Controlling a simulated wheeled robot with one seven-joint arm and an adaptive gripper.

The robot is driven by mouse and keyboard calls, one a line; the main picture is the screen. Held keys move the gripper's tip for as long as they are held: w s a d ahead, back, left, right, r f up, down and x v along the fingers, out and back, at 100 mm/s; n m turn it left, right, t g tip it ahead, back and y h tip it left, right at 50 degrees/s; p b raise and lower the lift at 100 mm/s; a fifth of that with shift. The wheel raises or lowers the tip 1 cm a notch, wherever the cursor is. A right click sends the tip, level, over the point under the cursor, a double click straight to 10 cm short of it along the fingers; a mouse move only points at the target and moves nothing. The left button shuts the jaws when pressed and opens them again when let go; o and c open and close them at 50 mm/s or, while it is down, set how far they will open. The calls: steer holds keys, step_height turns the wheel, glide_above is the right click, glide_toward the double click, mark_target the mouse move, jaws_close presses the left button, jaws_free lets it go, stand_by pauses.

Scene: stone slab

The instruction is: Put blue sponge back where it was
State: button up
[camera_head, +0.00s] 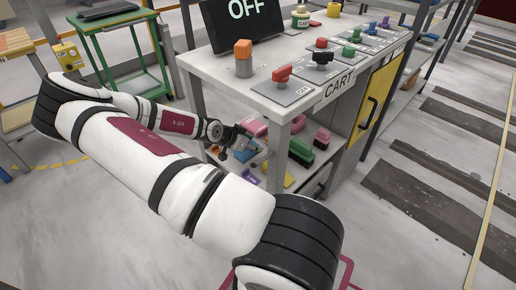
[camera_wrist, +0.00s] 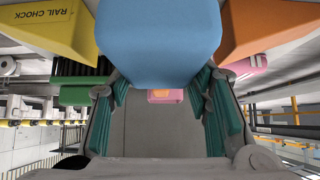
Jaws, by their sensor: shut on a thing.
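My gripper (camera_head: 236,142) reaches into the lower shelf of the cart (camera_head: 215,62) at its near left end. In the wrist view the blue sponge (camera_wrist: 160,40) fills the top centre, in front of my gripper (camera_wrist: 160,110), whose green-padded fingers stand on both sides of it. My gripper is shut on the sponge. In the head view the blue sponge (camera_head: 247,153) shows at the fingertips, partly hidden by them. Whether it touches the shelf cannot be told.
A yellow block marked RAIL CHOCK (camera_wrist: 50,28) and an orange block (camera_wrist: 262,28) flank the sponge closely. Green (camera_head: 300,151) and pink (camera_head: 322,138) brushes stand to the right on the shelf. The cart's top and leg (camera_head: 279,155) bound the space.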

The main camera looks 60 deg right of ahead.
steer(key=shift+s+d+b, duration=0.15)
steer(key=shift+s+d, duration=0.1)
steer(key=shift+d, duration=0.65)
steer(key=shift+s+d+b, duration=0.15)
steer(key=shift+s+d, duration=0.1)
steer(key=shift+d, duration=0.6)
steer(key=shift+f+b, duration=0.65)
steer(key=shift+f, duration=1.1)
steer(key=shift+f, duration=0.1)
steer(key=o, duration=0.7)
steer(key=shift+c, duration=0.2)
